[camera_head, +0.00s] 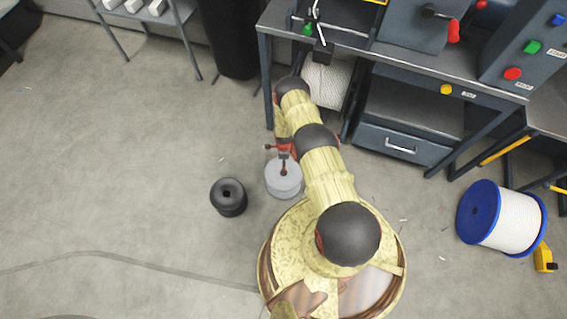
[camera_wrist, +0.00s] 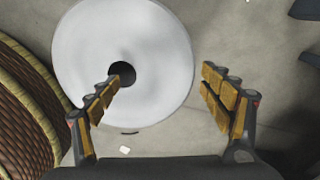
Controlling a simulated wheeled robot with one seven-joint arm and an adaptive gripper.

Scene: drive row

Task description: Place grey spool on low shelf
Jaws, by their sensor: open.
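The light grey spool (camera_head: 284,180) stands on the concrete floor just beyond my base, with part of its top hidden by my gripper (camera_head: 283,162). In the wrist view the spool (camera_wrist: 150,45) shows its round top face with a dark centre hole. My gripper (camera_wrist: 162,84) is open and empty over the spool's right side. In that view the left finger is by the hole and the right finger is just outside the rim. I cannot tell the height gap. An open shelf space (camera_head: 410,105) is under the bench; I cannot tell if it is the low shelf.
A black spool (camera_head: 229,197) stands left of the grey one. A blue-flanged reel of white rope (camera_head: 515,222) lies at right. The workbench (camera_head: 360,45) with a drawer (camera_head: 395,145) is at the back. A cable crosses the floor at left, where the floor is mostly free.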

